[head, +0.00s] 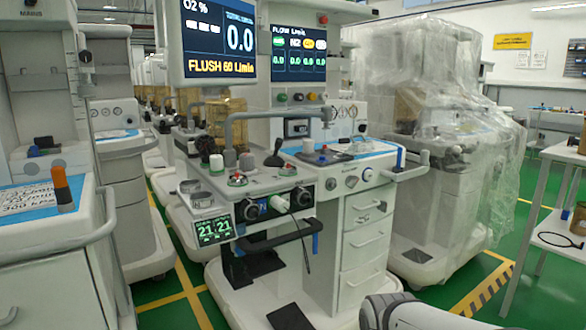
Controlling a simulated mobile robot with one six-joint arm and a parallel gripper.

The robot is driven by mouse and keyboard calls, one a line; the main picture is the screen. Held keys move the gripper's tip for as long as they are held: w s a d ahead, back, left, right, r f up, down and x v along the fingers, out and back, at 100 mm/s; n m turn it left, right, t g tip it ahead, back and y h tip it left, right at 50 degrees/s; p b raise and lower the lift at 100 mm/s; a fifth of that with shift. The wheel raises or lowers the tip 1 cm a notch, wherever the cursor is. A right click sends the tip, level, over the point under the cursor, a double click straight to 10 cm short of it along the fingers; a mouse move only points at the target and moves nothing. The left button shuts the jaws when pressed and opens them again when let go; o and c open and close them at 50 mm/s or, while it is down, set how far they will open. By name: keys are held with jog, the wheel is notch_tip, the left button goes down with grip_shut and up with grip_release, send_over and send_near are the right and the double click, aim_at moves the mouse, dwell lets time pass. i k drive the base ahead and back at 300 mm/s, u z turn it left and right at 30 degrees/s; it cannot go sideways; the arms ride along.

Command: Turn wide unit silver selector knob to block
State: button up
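The wide anaesthesia unit (268,182) stands in the middle of the head view, with screens above its worktop. A round silver knob (352,182) sits on its front face, right of the dark control panel. Which of these is the selector is too small to tell, and no "block" marking can be read. My gripper is out of view; only a pale link of my arm shows at the bottom right, apart from the unit.
A plastic-covered unit (455,150) stands right behind; a white table (560,190) is at far right. Green floor (440,292) is open between.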

aim_at(350, 181)
jog(key=k, duration=0.55)
jog(key=z, duration=0.1)
jog(key=i, duration=1.15)
jog(key=z, duration=0.65)
